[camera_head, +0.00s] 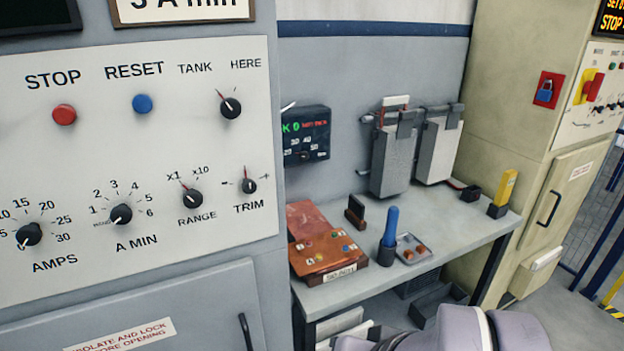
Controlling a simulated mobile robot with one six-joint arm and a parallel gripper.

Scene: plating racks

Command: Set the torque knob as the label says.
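No knob in the head view carries a readable torque label. On the bench stands a blue upright handle (391,227) on a dark block; I cannot tell whether it has a knob or scale. Beside it a small grey tray (411,237) holds reddish round pieces. A brown board (325,243) with coloured round spots has a tag (339,272) on its front edge, too small to read surely. My gripper is out of view; only pale parts of my arm show at the bottom right.
The left panel (140,245) has AMPS, A MIN, RANGE, TRIM and TANK knobs, plus STOP and RESET buttons. Two grey boxes (393,160) hang above the bench (450,235). A yellow block (504,188) stands at its right end. A beige cabinet (500,110) stands beyond.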

